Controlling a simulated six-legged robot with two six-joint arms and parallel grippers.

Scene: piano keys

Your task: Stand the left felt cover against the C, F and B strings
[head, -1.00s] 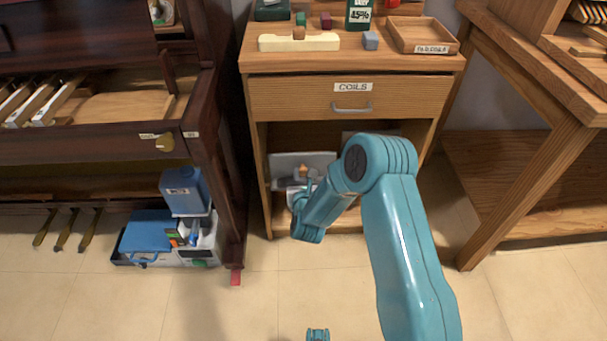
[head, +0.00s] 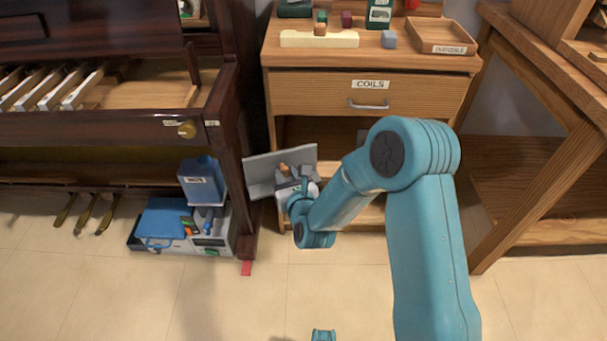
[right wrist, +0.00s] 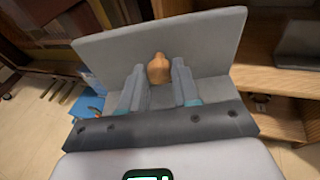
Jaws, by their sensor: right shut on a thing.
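The grey felt cover (head: 260,170) is a flat panel with a small wooden knob (right wrist: 158,66). My right gripper (head: 299,180) is shut on the knob, with one finger on each side in the right wrist view (right wrist: 159,84). The cover is held tilted in front of the cabinet's left side, close to the piano's right leg. The cover also fills the upper middle of the right wrist view (right wrist: 110,52). The C, F and B strings cannot be made out.
The dark piano (head: 100,150) stands at the left, with a blue jug (head: 202,182) and toolbox below its keys. The wooden cabinet (head: 440,95) has a drawer labelled COILS and an open shelf. A second grey panel (right wrist: 298,42) lies on that shelf. The front floor is clear.

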